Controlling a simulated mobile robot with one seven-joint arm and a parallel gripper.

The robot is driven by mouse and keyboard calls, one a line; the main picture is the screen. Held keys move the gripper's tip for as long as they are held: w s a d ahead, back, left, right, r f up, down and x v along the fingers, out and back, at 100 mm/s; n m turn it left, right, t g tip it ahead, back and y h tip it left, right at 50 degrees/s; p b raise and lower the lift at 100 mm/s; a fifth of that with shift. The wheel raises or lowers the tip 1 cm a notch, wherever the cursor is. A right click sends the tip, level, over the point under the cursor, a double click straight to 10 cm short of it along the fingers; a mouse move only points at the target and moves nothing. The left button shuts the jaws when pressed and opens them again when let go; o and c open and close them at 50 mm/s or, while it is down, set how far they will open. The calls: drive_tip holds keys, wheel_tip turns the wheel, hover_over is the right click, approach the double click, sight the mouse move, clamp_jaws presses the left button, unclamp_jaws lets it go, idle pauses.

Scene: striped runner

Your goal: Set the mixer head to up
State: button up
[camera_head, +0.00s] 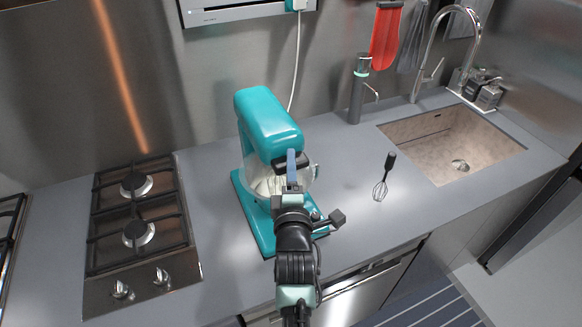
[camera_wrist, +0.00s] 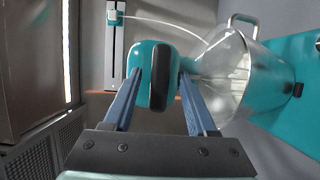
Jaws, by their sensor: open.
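The teal stand mixer (camera_head: 268,122) stands on the grey counter, its head lowered over a clear glass bowl (camera_head: 262,187). In the wrist view the view is turned sideways: the mixer head's rounded front end (camera_wrist: 149,60) with its black band faces me, and the bowl (camera_wrist: 232,75) lies to the right. My gripper (camera_head: 291,156) is at the front end of the head. In the wrist view my gripper (camera_wrist: 160,82) is open, its two blue fingers on either side of the head's end. I cannot tell whether they touch it. My arm hides part of the bowl and base.
A gas hob (camera_head: 139,225) is left of the mixer. A whisk (camera_head: 384,178) lies to the right, with a bottle-like appliance (camera_head: 359,92) behind it and a sink (camera_head: 452,142) farther right. A white cord (camera_head: 296,62) hangs behind the mixer. The counter between mixer and whisk is clear.

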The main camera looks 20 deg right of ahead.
clamp_jaws()
idle(1.4)
